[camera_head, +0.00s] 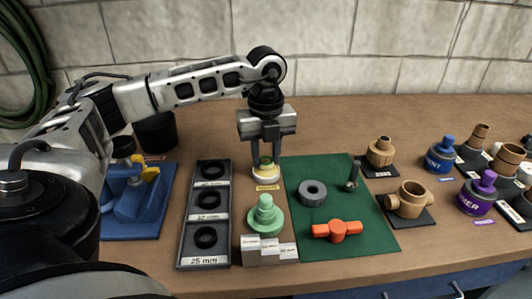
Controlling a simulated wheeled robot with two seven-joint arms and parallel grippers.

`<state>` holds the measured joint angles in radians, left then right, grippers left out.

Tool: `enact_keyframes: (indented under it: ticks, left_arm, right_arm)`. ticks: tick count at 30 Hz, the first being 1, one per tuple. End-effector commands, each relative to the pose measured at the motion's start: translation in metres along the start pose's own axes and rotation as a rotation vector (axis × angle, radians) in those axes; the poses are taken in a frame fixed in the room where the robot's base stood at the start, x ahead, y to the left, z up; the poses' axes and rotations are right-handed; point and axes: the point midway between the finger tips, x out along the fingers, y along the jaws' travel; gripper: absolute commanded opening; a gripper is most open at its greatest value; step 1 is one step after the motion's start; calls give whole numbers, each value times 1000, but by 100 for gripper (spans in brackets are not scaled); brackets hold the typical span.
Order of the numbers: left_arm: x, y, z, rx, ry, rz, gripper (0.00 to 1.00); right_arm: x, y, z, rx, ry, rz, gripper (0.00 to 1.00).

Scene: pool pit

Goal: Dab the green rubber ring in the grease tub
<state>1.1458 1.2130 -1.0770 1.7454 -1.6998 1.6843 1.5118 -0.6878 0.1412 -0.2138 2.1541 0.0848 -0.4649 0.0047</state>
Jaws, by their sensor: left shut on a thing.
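My left gripper (266,157) comes down from above at the middle of the bench, its jaws shut on the green rubber ring (266,160). The ring is small and partly hidden between the fingertips. The grease tub (266,175) is a small pale round pot with a yellow label in front of it. The ring is right at the tub's open top; I cannot tell whether it touches the grease. My right gripper is not in view.
A dark tray (191,215) with black rings in several compartments lies left of the tub. A green stepped cone (265,215) stands in front. A green mat (375,243) to the right bears a grey ring nut (301,193) and an orange-handled part (337,231). Brown fittings and bottles crowd the right.

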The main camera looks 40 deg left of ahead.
Motion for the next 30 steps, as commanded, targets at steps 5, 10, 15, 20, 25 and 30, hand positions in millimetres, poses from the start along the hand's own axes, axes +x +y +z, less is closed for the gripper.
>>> enact_keyframes:
  ticks: [5,10,15,20,25,30]
  left_arm:
    - [-8,1,-1,2,4,6,11]
    - [-23,0,-1,2,3,4,11]
    - [-37,0,-1,1,2,4,11]
    - [-50,0,-1,1,2,3,11]
    - [-64,0,0,1,2,3,11]
    - [-70,0,0,1,2,3,11]
  right_arm:
    - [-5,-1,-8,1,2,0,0]
    - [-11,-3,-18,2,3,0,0]
    - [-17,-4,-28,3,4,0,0]
    - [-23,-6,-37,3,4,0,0]
    - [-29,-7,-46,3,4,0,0]
    - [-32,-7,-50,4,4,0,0]
